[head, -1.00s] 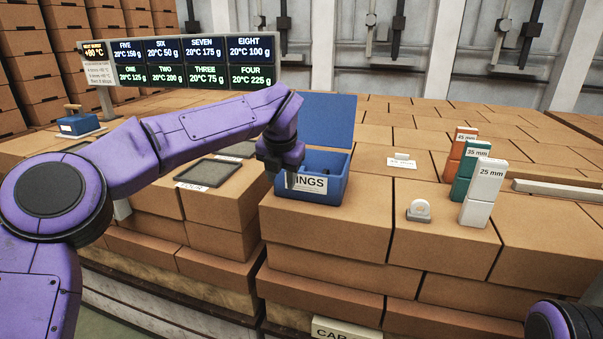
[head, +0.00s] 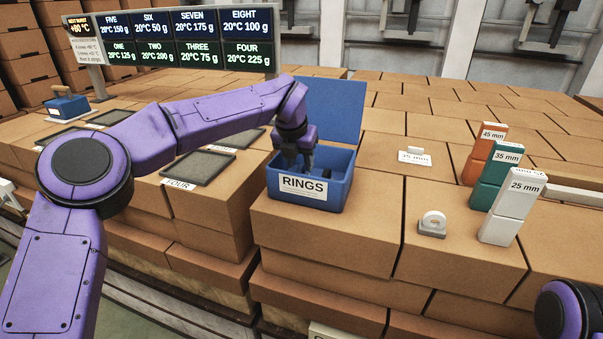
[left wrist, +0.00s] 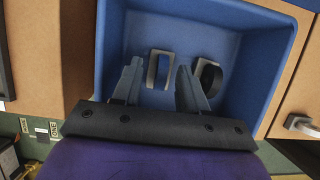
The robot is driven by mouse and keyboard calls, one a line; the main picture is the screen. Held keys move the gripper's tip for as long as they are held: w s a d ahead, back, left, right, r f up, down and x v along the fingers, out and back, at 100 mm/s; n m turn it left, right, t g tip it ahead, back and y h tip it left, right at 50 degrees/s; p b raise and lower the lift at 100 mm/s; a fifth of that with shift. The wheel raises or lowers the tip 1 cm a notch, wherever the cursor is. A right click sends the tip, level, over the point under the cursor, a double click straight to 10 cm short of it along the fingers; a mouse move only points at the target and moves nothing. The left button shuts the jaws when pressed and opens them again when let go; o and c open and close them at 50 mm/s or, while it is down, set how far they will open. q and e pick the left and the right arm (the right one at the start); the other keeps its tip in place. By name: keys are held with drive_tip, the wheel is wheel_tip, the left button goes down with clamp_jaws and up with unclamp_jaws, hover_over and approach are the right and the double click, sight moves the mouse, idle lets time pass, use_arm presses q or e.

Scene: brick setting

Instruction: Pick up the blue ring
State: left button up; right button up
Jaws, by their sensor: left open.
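The blue box labelled RINGS (head: 340,192) stands with its lid raised on the brick-coloured blocks. In the left wrist view, its blue interior (left wrist: 240,75) holds a pale grey ring (left wrist: 151,72) and a dark ring (left wrist: 208,78). Neither ring looks clearly blue, so I cannot tell which is the blue one. My left gripper (head: 298,163) points down into the left part of the box. In the left wrist view, its open fingers (left wrist: 158,80) lie either side of the pale ring, with the dark ring to their right; contact cannot be told. My right gripper is out of view.
Right of the box are a small pale ring-shaped piece on a base (head: 433,223) and orange, green and white blocks marked 45 mm (head: 485,150), 35 mm (head: 497,172) and 25 mm (head: 513,205). Dark trays (head: 200,167) lie to the left. The raised lid (head: 330,108) stands behind my gripper.

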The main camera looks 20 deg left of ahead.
use_arm(q)
drive_tip(key=shift+x, duration=1.25)
drive_tip(key=shift+d, duration=0.2)
drive_tip(key=c, duration=0.7)
drive_tip(key=shift+r, duration=0.1)
